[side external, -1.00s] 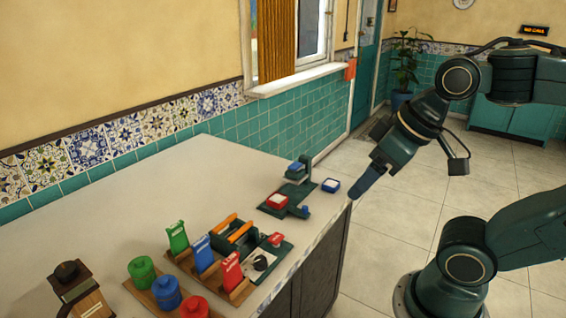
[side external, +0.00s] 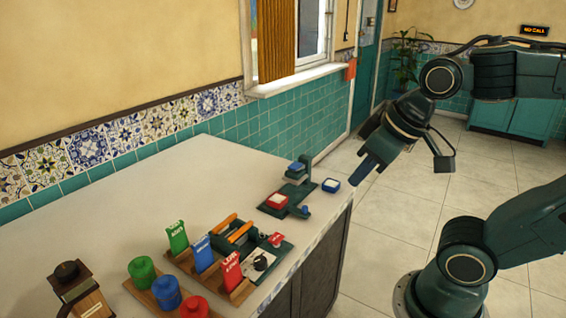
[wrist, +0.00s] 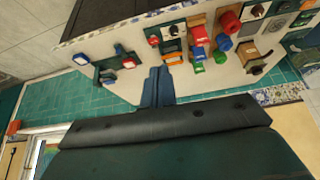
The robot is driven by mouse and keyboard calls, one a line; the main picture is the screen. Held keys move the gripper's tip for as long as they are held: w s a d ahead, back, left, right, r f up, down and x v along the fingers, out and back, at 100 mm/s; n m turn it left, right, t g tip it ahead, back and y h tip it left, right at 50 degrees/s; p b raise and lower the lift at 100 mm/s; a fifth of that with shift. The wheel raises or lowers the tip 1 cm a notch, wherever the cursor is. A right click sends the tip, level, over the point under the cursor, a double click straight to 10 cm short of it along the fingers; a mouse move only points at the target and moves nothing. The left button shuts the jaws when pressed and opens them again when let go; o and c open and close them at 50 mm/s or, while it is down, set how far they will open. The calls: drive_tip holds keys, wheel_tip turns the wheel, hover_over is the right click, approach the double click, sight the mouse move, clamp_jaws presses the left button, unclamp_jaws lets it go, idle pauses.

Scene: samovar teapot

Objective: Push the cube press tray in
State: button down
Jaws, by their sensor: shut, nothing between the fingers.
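What looks like the cube press (side external: 290,195) is a dark green device with an upright post at the counter's far right end. A blue block sits by its post and a red-and-white square piece (side external: 276,201) lies on its base. It also shows in the wrist view (wrist: 106,70) at upper left. I cannot tell how far its tray is out. My gripper (side external: 364,172) is shut and empty, above and to the right of the press, apart from it. Its blue fingers (wrist: 158,72) point toward the counter in the wrist view.
Several coloured canisters, card holders and a dark tool box (side external: 234,238) stand nearer the camera. The back of the counter (side external: 190,175) is clear.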

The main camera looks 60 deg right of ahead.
drive_tip(key=w+d+f+m+h, duration=0.1)
drive_tip(key=w+d+f+h, duration=0.2)
drive_tip(key=w+f, duration=0.6)
drive_tip(key=w+d+f+m+g+h, duration=0.1)
drive_tip(key=w+d+f+h, duration=0.2)
drive_tip(key=w+f, duration=0.7)
drive_tip(key=shift+d+f+m+g, duration=0.3)
drive_tip(key=shift+d+f, duration=0.25)
drive_tip(key=shift+d, duration=0.05)
drive_tip(key=shift+d+f, duration=0.1)
approach(300, 214)
drive_tip(key=f, duration=0.1)
drive_tip(key=w+a+f, duration=0.1)
drive_tip(key=w+f, duration=0.1)
drive_tip(key=shift+a+f, duration=0.4)
drive_tip(key=d, duration=0.2)
drive_tip(key=shift+s+d+f, duration=0.1)
drive_tip(key=shift+d+f, duration=0.05)
drive_tip(key=shift+d, duration=0.15)
drive_tip(key=shift+s+d, duration=0.1)
drive_tip(key=shift+d, duration=0.7)
